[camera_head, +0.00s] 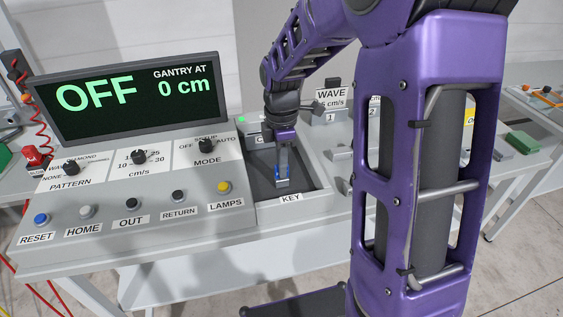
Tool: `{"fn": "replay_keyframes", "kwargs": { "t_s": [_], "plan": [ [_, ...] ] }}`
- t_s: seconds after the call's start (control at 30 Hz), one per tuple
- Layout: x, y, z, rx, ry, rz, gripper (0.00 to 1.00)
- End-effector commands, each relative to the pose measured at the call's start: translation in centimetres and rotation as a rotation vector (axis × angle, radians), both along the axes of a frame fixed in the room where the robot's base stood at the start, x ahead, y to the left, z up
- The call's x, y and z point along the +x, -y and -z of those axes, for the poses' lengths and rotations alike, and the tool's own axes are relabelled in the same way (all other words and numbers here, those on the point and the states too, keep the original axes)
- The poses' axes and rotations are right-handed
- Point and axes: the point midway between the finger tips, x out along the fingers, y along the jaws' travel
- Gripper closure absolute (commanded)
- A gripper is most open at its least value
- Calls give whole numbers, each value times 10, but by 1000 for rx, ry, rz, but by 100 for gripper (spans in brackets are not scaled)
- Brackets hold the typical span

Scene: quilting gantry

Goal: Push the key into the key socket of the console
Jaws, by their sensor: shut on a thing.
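The console (140,251) has a sloped panel with knobs and buttons. To the right of its buttons is a dark recessed tray (315,186) with a "KEY" label on its front rim. Whether the key touches the tray floor, I cannot tell. A label behind my gripper is mostly hidden, and I cannot make out the key socket.
The screen (128,97) reads OFF and gantry at 0 cm. A WAVE card (331,97) stands behind the tray. My purple arm covers much of the console's right side. A red mushroom button (33,156) is at the left, and a green block (522,142) lies at the right.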

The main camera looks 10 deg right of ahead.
Motion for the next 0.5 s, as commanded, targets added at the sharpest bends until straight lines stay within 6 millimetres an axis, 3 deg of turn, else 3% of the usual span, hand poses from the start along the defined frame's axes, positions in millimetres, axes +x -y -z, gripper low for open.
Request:
{"fn": "replay_keyframes", "kwargs": {
  "t_s": [0.03, 0.2, 0.5],
  "plan": [
    [0, 0, 0, 0, 2, 0, 80],
    [1, 0, 0, 0, 2, 0, 50],
    [1, 0, -1, 0, 2, 0, 49]
  ]
}}
